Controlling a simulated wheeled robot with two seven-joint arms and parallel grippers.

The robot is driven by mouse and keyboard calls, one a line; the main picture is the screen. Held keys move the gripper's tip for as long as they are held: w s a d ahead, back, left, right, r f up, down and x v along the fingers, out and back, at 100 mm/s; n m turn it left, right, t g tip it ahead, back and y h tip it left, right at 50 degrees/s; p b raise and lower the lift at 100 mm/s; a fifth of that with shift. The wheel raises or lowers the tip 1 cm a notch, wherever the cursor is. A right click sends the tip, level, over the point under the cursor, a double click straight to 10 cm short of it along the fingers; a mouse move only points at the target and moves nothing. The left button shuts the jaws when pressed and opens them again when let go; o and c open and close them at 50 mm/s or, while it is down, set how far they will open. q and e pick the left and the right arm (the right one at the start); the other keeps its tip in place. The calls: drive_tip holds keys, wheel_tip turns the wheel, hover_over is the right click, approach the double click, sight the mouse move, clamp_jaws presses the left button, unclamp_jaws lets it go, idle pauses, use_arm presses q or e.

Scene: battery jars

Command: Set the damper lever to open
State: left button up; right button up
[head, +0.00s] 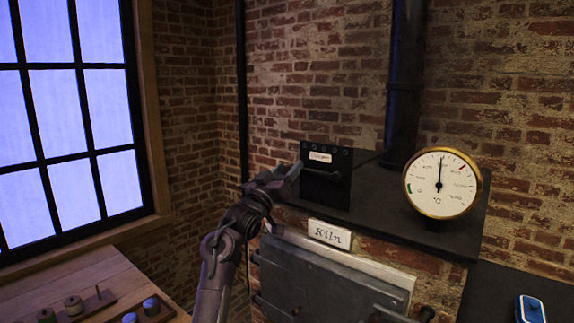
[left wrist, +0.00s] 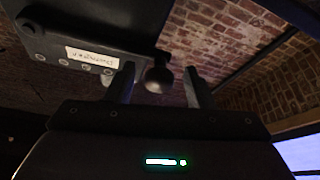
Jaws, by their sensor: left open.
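The damper panel (head: 341,192) is a black plate with a row of round studs along its top and a small white label (head: 320,157), standing on the kiln's dark top. The dark damper lever (head: 322,174) lies roughly level across its front. My left gripper (head: 295,172) is at the panel's left edge, by the lever's left end. In the left wrist view, the lever's round knob (left wrist: 158,79) shows between the two open fingers, with gaps on both sides. The panel (left wrist: 45,20) shows there turned over, its label too blurred to read surely. My right gripper is not in view.
A brass-rimmed temperature dial (head: 441,184) stands right of the panel, before a dark pipe (head: 403,90). Below is the kiln door (head: 330,280) under a "Kiln" sign (head: 329,234). A wooden bench (head: 75,275) with small jars is at lower left; a blue device (head: 530,309) is at lower right.

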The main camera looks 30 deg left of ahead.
use_arm(q)
drive_tip(key=shift+w+d, duration=0.1)
drive_tip(key=shift+w, duration=0.05)
drive_tip(key=shift+c, duration=0.5)
clamp_jaws()
